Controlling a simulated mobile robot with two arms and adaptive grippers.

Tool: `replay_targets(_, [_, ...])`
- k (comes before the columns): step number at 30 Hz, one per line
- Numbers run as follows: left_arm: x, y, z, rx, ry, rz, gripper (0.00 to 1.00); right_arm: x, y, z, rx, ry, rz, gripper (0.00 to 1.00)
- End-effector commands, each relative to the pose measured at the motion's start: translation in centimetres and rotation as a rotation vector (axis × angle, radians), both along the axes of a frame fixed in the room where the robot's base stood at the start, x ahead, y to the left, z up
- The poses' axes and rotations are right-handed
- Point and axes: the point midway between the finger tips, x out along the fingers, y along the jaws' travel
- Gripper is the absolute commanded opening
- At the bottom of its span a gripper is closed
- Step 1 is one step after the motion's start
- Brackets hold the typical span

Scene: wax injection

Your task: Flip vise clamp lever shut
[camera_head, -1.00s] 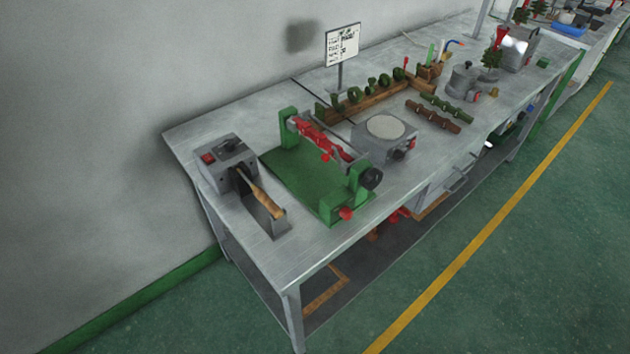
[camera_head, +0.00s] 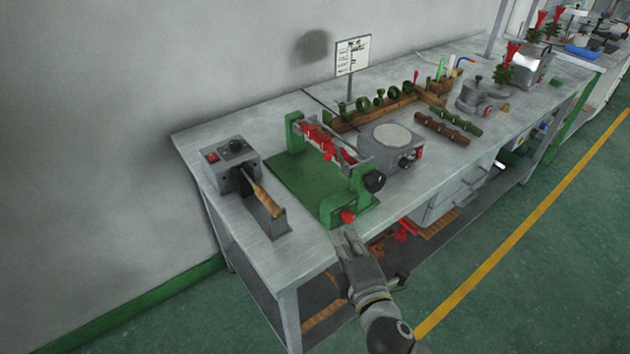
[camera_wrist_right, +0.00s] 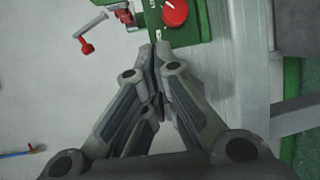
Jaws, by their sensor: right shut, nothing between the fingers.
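The green clamp fixture (camera_head: 309,186) stands on the bench near its front left corner, holding a red part between two green uprights. A red knob (camera_head: 348,216) sits on its front end; it also shows in the right wrist view (camera_wrist_right: 175,12). In that wrist view a small metal crank with a red end (camera_wrist_right: 87,47) juts out left of the green body. I cannot tell which piece is the vise lever. My right gripper (camera_head: 348,236) is shut and empty at the bench front edge, just below the red knob. Its closed tips (camera_wrist_right: 155,48) are near the green body; contact is unclear. My left gripper is out of view.
A grey box with a wooden-handled tool (camera_head: 262,200) stands left of the fixture. A grey box with a round plate (camera_head: 390,140) stands right of it. Wooden racks and a sign (camera_head: 352,55) are behind. The floor in front of the bench is clear.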

Motion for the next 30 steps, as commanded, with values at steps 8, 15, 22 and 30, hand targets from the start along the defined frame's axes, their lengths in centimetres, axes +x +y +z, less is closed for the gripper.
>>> replay_targets(8, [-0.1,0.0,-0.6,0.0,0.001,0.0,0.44,-1.4,4.1,6.4,-0.205,-0.276,0.146,0.0])
replay_targets(15, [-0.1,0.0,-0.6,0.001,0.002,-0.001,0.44,-1.6,4.4,6.9,-0.223,-0.298,0.157,0.0])
replay_targets(22, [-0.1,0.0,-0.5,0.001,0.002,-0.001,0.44,-1.3,4.5,6.9,-0.221,-0.296,0.156,0.0])
replay_targets(30, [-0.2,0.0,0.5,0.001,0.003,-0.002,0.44,2.1,5.9,7.4,-0.219,-0.297,0.155,0.0])
